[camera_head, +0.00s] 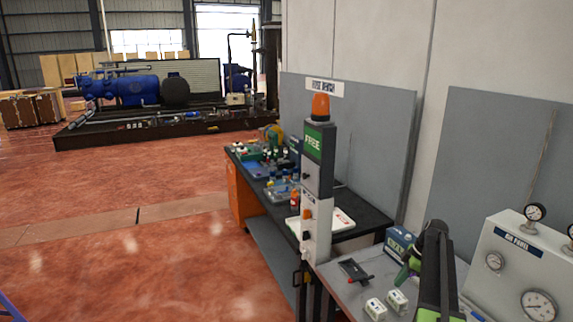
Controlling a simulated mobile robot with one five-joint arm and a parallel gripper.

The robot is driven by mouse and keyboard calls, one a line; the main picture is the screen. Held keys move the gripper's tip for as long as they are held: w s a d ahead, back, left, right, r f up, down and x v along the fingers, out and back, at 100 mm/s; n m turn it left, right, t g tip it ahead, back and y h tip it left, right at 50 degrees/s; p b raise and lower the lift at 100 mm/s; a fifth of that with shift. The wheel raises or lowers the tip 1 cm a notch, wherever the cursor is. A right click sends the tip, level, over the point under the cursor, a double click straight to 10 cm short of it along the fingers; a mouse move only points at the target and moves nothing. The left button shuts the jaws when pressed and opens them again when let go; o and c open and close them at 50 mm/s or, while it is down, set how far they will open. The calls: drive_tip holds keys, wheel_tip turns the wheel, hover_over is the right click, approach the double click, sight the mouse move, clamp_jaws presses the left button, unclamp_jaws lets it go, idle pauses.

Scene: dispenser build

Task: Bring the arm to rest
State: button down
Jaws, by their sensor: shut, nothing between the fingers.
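My arm, black with green parts, rises at the lower right of the head view, bends at the top and folds back down. My gripper (401,281) hangs at its end, pointing down and left above the grey bench top. It is shut and holds nothing. Its fingertips are small in this view, and part of it is hidden by my arm.
Two small white boxes (397,301), a dark tool (354,271) and a blue box (399,243) are near my gripper. A gauge panel (522,262) stands right. A signal column (318,180) rises before a workbench (365,226). Open red floor (150,260) lies left.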

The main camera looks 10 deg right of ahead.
drive_tip(key=a+f+n+g+b, duration=0.1)
drive_tip(key=a+f+b, duration=0.15)
drive_tip(key=a, duration=1.25)
drive_tip(key=a+f+g+b, duration=0.15)
drive_tip(key=a+f, duration=0.25)
drive_tip(key=a, duration=1.1)
drive_tip(key=s+a+f+m+h+b, duration=0.15)
drive_tip(key=s+a, duration=0.25)
drive_tip(key=a, duration=0.7)
drive_tip(key=s+a+m+h+b, duration=0.1)
drive_tip(key=s+m+h, duration=0.1)
drive_tip(key=s+m, duration=0.6)
drive_tip(key=shift+s+a+f+m, duration=0.15)
drive_tip(key=shift+f+m, duration=0.3)
drive_tip(key=shift+m, duration=1.3)
drive_tip(key=shift+t, duration=0.25)
